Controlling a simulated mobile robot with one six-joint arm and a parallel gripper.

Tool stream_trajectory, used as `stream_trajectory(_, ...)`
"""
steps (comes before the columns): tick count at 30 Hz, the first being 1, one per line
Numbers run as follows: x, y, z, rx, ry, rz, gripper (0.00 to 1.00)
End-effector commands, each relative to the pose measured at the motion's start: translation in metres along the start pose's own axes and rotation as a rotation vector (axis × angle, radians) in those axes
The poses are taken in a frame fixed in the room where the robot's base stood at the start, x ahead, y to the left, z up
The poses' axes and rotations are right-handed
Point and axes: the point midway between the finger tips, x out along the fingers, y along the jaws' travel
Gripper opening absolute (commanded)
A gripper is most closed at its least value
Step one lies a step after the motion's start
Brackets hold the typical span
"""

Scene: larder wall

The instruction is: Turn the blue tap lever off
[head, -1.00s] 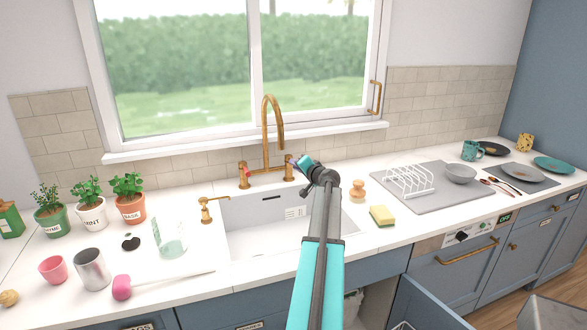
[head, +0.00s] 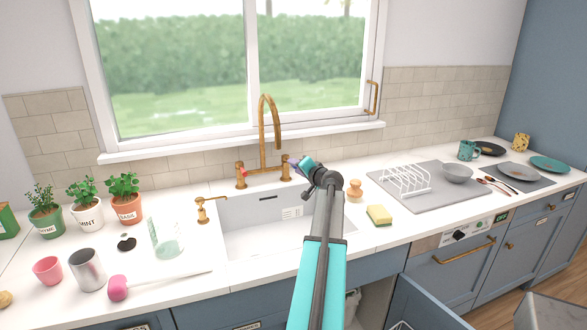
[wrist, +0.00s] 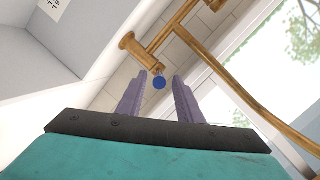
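The brass tap (head: 264,140) stands behind the white sink, with a red-marked lever (head: 240,168) on its left side. The blue end of the other lever (wrist: 159,83) shows in the wrist view, between and just beyond the tips of my two purple fingers. My gripper (wrist: 159,92) is open, with a gap on both sides of the blue end; I cannot tell if either finger touches it. In the head view my gripper (head: 298,164) is beside the tap's right-hand post and hides the blue lever.
The sink (head: 262,225) lies below my gripper. A brass soap dispenser (head: 203,209) stands left of it, a wooden brush (head: 354,191) and a sponge (head: 379,215) to its right. The window (head: 240,70) is behind the tap. A dish rack (head: 405,180) is further right.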

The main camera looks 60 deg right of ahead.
Motion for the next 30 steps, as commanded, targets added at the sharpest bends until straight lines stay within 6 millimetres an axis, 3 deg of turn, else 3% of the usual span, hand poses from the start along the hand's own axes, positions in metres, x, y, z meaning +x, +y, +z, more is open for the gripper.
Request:
stream_trajectory(21, -0.089, 0.0, 0.001, 0.001, 0.001, -0.001, 0.33)
stream_trajectory(30, -0.104, -0.001, 0.0, 0.0, -0.001, -0.002, 0.33)
